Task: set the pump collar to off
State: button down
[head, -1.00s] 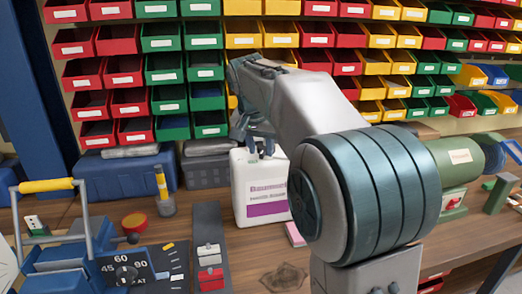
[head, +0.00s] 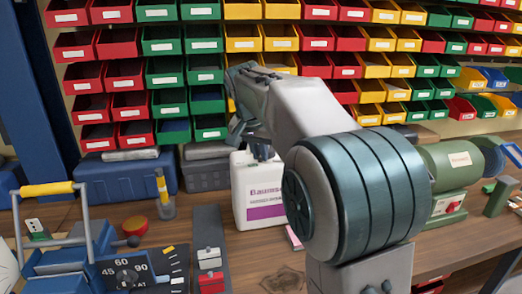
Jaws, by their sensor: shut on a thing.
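A white jug (head: 245,205) with a purple label stands on the bench at the middle of the head view. My gripper (head: 261,152) is over the top of the jug, pointing down, with its fingers closed at the jug's neck. It appears shut on the pump collar there. The collar itself is mostly hidden by my fingers and wrist, so its off mark and turned position cannot be read.
A blue device with a dial (head: 126,277) and yellow handle is at the front left. A green machine (head: 452,165) stands right. Bin racks fill the back.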

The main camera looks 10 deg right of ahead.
jog(key=m+p, duration=0.1)
jog(key=m, duration=0.1)
jog(key=w+a+m+g+h+p, duration=0.1)
jog(key=m+p, duration=0.1)
jog(key=w+m+p, duration=0.1)
jog(key=shift+a+r+m+g+p, duration=0.25)
jog(key=shift+a+m+g+p, duration=0.05)
jog(key=shift+a+m+g, duration=0.1)
jog(key=m+p, duration=0.1)
jog(key=w+m+g+p, duration=0.1)
jog(key=m+h+p, duration=0.1)
jog(key=shift+w+a+m, duration=0.2)
jog(key=shift+w+m, duration=0.05)
jog(key=shift+m, duration=0.15)
jog(key=shift+w+f+m+g+p, duration=0.25)
jog(key=shift+m+g+p, duration=0.25)
jog(key=shift+m+p, duration=0.4)
jog(key=shift+w, duration=0.1)
jog(key=c, duration=1.5)
grip_release()
